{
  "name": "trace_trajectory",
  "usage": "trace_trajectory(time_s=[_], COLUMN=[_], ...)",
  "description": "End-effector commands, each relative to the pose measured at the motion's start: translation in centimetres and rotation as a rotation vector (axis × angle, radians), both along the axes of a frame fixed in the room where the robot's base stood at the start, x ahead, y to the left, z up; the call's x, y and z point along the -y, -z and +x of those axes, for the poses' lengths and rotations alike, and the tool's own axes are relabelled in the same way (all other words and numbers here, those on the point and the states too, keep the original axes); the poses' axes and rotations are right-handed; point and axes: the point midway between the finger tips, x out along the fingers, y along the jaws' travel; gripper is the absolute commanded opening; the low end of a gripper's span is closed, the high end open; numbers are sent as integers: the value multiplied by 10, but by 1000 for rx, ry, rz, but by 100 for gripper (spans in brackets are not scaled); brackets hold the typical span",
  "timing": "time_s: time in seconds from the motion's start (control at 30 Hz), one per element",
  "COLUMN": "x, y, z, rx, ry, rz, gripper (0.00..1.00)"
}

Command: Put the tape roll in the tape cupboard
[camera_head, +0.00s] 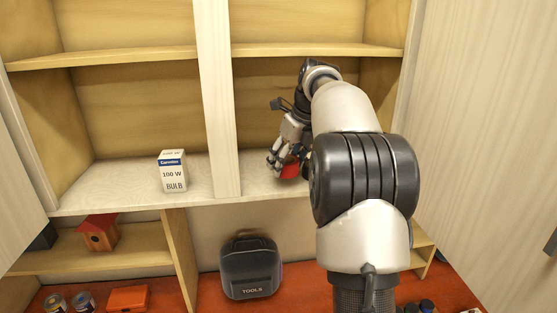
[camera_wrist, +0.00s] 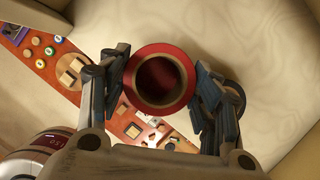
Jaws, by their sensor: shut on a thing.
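The red tape roll (camera_head: 290,170) is in my gripper (camera_head: 281,160), low over the pale shelf board in the right-hand bay of the open cupboard (camera_head: 219,110). In the wrist view the roll (camera_wrist: 160,107) is a red ring with a dark middle, between the two dark fingers of my gripper (camera_wrist: 161,80), which are shut on it. The shelf's pale surface is beneath and beyond it. I cannot tell whether the roll touches the shelf. My arm hides part of the right bay.
A bulb box (camera_head: 173,171) stands in the left bay. A pale post (camera_head: 218,95) divides the bays, and a wooden shelf (camera_head: 300,50) lies above. Below are a black tool case (camera_head: 250,266) and a red birdhouse (camera_head: 99,233). Open doors flank the cupboard, including the right door (camera_head: 485,120).

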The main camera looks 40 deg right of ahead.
Motion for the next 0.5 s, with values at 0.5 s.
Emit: trace_trajectory(time_s=[0.5], x=[-3], y=[30], z=[39], rx=[-1], ry=[1], rz=[1], gripper=[33])
